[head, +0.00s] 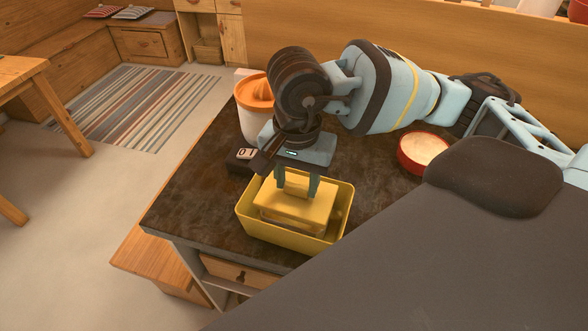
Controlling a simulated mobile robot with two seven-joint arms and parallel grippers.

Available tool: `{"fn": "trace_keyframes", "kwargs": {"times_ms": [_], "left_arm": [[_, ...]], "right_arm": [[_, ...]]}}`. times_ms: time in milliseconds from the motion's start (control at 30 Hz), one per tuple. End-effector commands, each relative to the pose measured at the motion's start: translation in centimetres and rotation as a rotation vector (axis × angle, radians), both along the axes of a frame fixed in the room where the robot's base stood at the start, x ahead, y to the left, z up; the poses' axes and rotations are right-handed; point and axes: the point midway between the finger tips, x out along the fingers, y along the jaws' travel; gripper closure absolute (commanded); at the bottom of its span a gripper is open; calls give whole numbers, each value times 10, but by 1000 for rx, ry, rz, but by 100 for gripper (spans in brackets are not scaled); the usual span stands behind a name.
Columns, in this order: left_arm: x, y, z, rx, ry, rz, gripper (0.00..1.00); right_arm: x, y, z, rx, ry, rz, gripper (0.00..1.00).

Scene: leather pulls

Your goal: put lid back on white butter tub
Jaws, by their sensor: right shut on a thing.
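My right gripper (297,187) points down over the yellow open bin (246,224) at the front of the dark counter. It is shut on a yellow, flat, box-shaped lid (298,207), one finger on each side. The lid is level and sits within the bin's walls. Under its front edge a paler tub (288,226) shows a little; most of it is hidden by the lid and bin wall. I cannot tell whether lid and tub touch. My left gripper is not in view.
A white container with an orange top (258,92) stands behind my right gripper. A small black device (240,158) lies left of it. A red bowl (424,150) with pale contents is at the right. The counter (185,203) is clear at left.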

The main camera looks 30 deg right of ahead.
Motion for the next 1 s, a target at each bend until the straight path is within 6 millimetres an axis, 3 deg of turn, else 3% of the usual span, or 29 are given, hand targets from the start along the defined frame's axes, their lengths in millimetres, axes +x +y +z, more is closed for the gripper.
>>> {"fn": "trace_keyframes", "kwargs": {"times_ms": [333,1000], "left_arm": [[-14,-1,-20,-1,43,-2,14],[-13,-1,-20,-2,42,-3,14]], "right_arm": [[0,0,-31,0,6,1,77],[0,0,-33,1,-1,1,77]]}}
